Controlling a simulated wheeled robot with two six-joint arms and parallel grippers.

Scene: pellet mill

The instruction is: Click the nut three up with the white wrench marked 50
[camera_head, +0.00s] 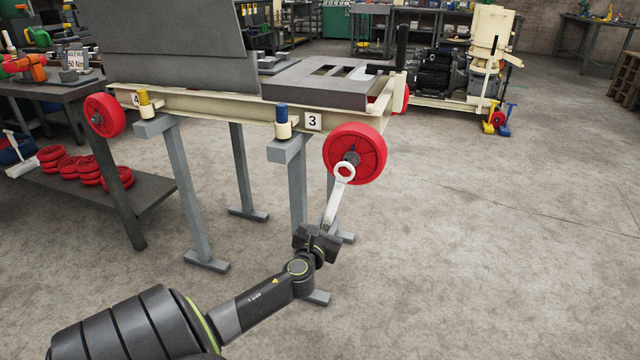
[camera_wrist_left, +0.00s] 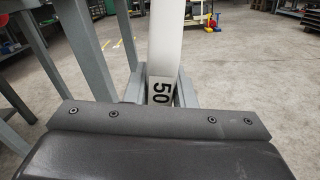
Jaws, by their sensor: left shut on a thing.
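The white wrench (camera_head: 332,203) stands nearly upright in my left gripper (camera_head: 319,236), its ring end up. My left gripper is shut on its lower end. In the left wrist view the wrench (camera_wrist_left: 164,45) shows the black mark 50. The ring end overlaps the lower hub of the red wheel (camera_head: 368,158) beside the plate marked 3 (camera_head: 313,121). The nut (camera_head: 352,159) appears as a dark hub at the wheel's centre. I cannot tell whether the ring touches it. My right gripper is not in view.
The cream frame (camera_head: 215,106) rests on grey stands (camera_head: 183,190). Another red wheel (camera_head: 104,115) sits by the plate marked 4. A workbench (camera_head: 50,85) with red wheels on its lower shelf stands at left. The floor at right is clear.

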